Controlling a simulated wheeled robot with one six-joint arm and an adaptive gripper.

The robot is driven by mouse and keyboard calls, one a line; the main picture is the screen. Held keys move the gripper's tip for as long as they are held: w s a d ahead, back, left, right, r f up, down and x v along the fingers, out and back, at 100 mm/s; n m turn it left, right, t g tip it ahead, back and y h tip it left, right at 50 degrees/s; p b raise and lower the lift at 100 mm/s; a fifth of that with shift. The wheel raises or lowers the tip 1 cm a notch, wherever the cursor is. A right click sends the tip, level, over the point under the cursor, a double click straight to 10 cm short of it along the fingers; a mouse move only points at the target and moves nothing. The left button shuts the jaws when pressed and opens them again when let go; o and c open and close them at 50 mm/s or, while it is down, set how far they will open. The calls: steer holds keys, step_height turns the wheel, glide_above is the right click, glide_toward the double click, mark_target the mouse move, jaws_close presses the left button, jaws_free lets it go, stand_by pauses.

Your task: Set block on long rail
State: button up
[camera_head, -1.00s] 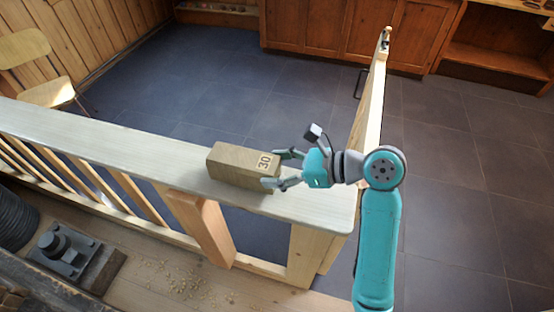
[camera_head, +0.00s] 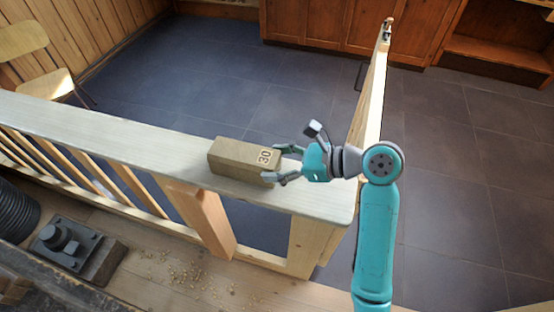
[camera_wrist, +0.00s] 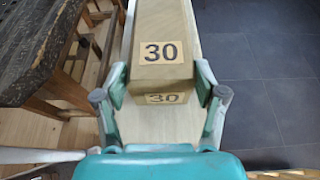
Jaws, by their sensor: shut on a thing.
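The block (camera_head: 236,158) is a brown wooden box marked 30 on its end. It is at the long rail (camera_head: 120,137), a pale, flat-topped wooden rail, over the stretch near its right end. My gripper (camera_head: 282,164) is shut on the block's right end. In the wrist view the block (camera_wrist: 163,22) points away from me with a finger at each side, and the gripper (camera_wrist: 160,95) grips its near end. The rail (camera_wrist: 160,125) shows beneath it. I cannot tell whether the block's underside touches the rail.
A gate (camera_head: 372,90) stands open beyond the rail's right end. A chair (camera_head: 38,70) is at the far left. A dark metal fixture (camera_head: 62,243) and scattered shavings (camera_head: 187,272) lie on the near side. The rail left of the block is clear.

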steer(key=shift+f, duration=0.2)
steer(key=o, duration=1.7)
steer(key=v, duration=1.2)
